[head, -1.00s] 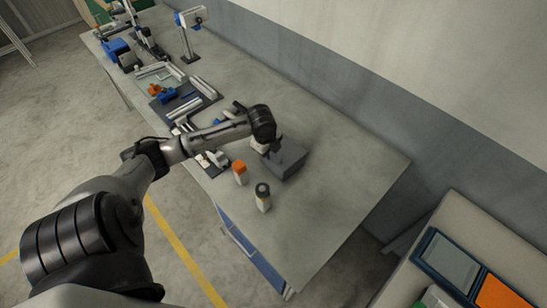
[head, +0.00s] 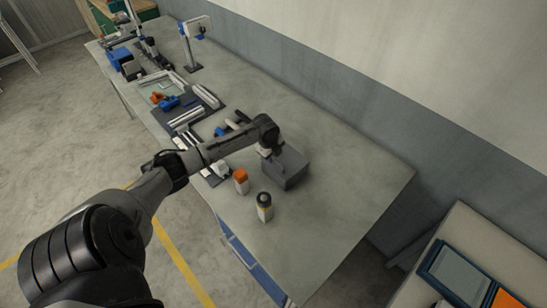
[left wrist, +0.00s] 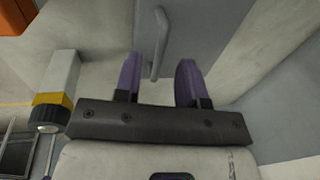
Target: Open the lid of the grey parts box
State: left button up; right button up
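The grey parts box (head: 291,170) stands on the workbench beneath my left gripper, and its lid looks shut. In the left wrist view the grey box surface (left wrist: 205,25) fills the top middle, with a light grey bar handle (left wrist: 158,45) on it. My left gripper (left wrist: 158,68) is open, its two purple fingers apart on either side of the handle's lower end. I cannot tell whether either finger touches it. In the head view the left gripper (head: 277,153) is small and dark against the box. My right gripper is not in view.
An orange-capped bottle (head: 241,182) and a dark-capped bottle (head: 264,208) stand just in front of the box. Tools and trays crowd the bench's far left. The workbench (head: 345,200) is clear right of the box. A side table with a blue-framed tray (head: 428,270) stands lower right.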

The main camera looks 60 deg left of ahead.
pick_arm(q)
jog(key=shift+w+f, duration=0.25)
jog(key=shift+f, duration=0.9)
jog(key=shift+c, duration=0.3)
grip_shut()
